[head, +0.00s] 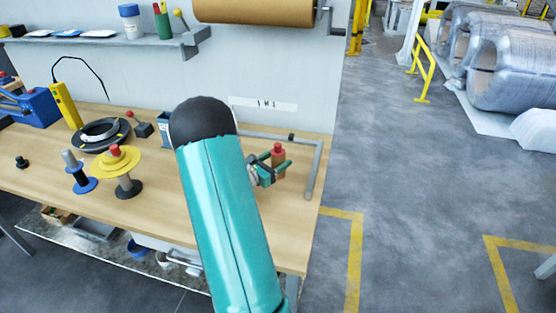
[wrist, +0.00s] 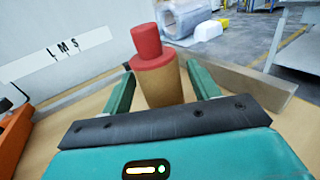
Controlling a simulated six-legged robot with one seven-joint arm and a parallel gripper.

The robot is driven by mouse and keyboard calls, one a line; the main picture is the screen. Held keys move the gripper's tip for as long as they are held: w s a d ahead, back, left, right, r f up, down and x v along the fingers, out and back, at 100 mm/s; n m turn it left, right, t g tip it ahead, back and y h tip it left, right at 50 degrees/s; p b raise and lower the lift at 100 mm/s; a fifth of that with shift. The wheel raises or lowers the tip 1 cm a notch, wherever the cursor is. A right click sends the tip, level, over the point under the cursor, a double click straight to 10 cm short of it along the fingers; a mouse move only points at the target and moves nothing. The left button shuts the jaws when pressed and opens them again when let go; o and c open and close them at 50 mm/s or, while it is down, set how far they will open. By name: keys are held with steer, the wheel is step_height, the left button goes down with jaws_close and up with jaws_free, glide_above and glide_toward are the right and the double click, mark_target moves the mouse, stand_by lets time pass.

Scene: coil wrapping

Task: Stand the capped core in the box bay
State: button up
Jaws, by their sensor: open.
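The capped core is a brown cylinder (head: 278,167) with a red stepped cap. It stands upright on the right part of the workbench, and it also shows in the wrist view (wrist: 158,85). My gripper (head: 268,173) is open, with a green finger on either side of the core; in the wrist view my gripper (wrist: 160,74) shows a gap beside each finger. I cannot tell whether either finger touches it. A grey rail (head: 315,170) edges the bench corner around the core, below a white label with letters (head: 262,104). No part is clearly marked as the box bay.
A brown roll (head: 255,10) hangs above.

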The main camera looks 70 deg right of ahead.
steer(key=v, duration=1.1)
steer(key=a+r+m+t+y, duration=0.4)
steer(key=a+r+y, duration=0.1)
steer(key=a, duration=1)
steer(key=a+r+m+t+y, duration=0.4)
steer(key=a+r+m+y, duration=0.1)
steer(key=a, duration=1)
steer(key=a+r+m+t+y, duration=0.4)
steer(key=a+r+y, duration=0.2)
steer(key=a, duration=0.9)
steer(key=shift+s+r+m+y, duration=0.4)
steer(key=shift+r, duration=0.35)
